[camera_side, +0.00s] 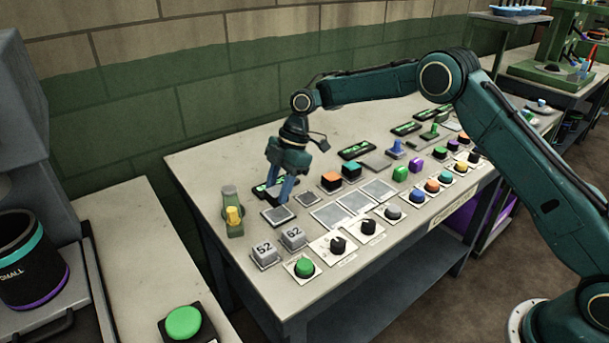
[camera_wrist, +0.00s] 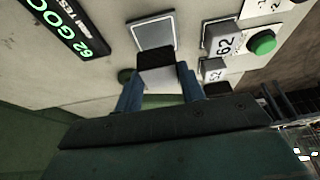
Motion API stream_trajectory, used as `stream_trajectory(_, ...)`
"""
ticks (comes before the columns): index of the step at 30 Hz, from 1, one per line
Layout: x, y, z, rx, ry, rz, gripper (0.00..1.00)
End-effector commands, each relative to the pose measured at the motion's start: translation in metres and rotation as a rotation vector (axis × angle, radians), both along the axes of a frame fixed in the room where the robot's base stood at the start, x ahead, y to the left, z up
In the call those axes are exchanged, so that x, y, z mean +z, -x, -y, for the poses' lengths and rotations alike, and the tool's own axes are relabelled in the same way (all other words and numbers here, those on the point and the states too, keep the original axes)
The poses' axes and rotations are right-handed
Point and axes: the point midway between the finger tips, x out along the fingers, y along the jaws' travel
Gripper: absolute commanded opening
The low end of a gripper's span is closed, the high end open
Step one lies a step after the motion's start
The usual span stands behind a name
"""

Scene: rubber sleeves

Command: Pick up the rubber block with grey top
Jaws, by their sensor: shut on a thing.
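My gripper (camera_side: 281,190) is at the far left part of the bench, pointing down, with its two blue fingers close to the surface. In the wrist view my gripper (camera_wrist: 158,85) is shut on a black rubber block (camera_wrist: 157,62) between the fingers. A square grey pad with a dark frame (camera_side: 278,215) lies just below the fingers. In the wrist view the pad (camera_wrist: 153,32) is just beyond the block, which overlaps its near edge. I cannot tell whether the block touches the bench.
Black blocks with an orange top (camera_side: 331,180) and a teal top (camera_side: 351,169) stand to the right. A green-and-yellow fixture (camera_side: 233,213) stands left. A green-lettered display (camera_wrist: 65,25) lies nearby.

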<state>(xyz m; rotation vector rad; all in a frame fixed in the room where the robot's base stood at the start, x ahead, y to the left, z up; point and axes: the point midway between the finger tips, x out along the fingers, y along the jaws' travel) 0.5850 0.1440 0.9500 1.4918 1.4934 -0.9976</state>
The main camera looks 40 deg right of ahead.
Motion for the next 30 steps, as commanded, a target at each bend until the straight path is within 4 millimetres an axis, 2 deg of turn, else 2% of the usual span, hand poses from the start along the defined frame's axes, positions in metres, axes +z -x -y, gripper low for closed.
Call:
stream_trajectory(1,0.01,-0.001,0.0,0.0,0.0,0.007,0.12)
stream_trajectory(6,0.035,-0.001,0.0,0.001,0.0,0.005,0.12)
stream_trajectory(12,0.054,-0.001,0.0,-0.001,0.0,0.003,0.12)
stream_trajectory(30,0.059,0.0,0.0,0.0,0.0,0.001,0.12)
